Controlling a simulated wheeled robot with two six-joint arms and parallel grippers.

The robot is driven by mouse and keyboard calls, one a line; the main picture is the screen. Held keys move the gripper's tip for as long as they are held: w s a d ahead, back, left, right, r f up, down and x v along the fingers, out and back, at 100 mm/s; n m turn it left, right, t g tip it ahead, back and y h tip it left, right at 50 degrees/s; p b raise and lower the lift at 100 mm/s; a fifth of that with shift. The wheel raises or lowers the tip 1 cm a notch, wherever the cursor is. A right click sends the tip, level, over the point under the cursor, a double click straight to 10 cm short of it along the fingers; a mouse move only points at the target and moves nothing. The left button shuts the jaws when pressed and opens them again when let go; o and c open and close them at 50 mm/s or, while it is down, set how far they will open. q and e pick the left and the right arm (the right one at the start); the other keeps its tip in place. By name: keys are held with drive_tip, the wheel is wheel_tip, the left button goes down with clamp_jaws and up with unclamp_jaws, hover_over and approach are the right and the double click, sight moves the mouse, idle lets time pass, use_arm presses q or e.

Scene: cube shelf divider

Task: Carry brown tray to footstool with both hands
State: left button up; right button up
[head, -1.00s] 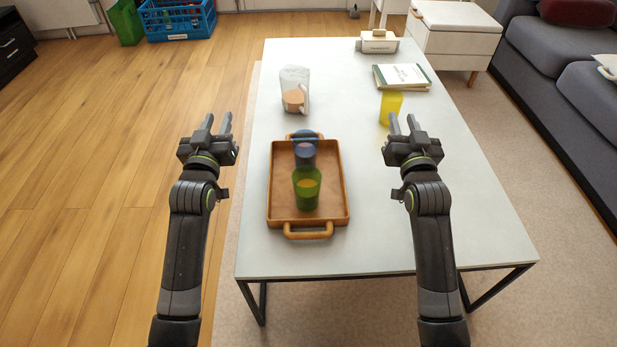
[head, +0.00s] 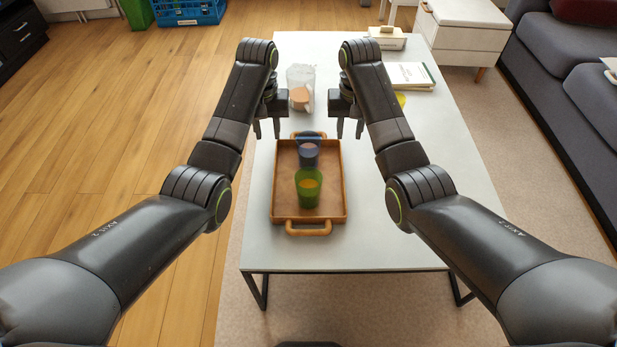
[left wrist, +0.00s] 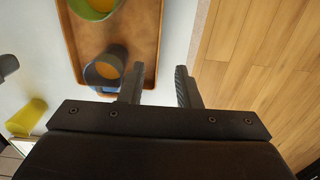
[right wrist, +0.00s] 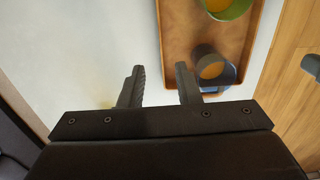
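The brown tray (head: 284,208) lies flat on the white table, its handles at the near and far ends. A green cup (head: 309,190) and a blue cup (head: 309,153) stand in it. My left gripper (head: 266,131) is open and empty, above the tray's far left corner. My right gripper (head: 350,131) is open and empty, above the far right corner. Both point down, apart from the far handle. The tray shows between and beside the fingers in the left wrist view (left wrist: 143,35) and right wrist view (right wrist: 178,38). A white box seat with wooden legs (head: 462,38), possibly the footstool, stands at the back right.
On the table (head: 440,190) beyond the tray stand a clear pitcher (head: 299,75), a brown mug (head: 299,101), a mostly hidden yellow cup (head: 400,99), books (head: 408,75) and a small box (head: 387,39). A grey sofa (head: 560,60) is on the right. Open wooden floor lies left.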

sight(274, 174)
use_arm(q)
drive_tip(key=shift+f, duration=0.15)
use_arm(e)
drive_tip(key=shift+f, duration=0.15)
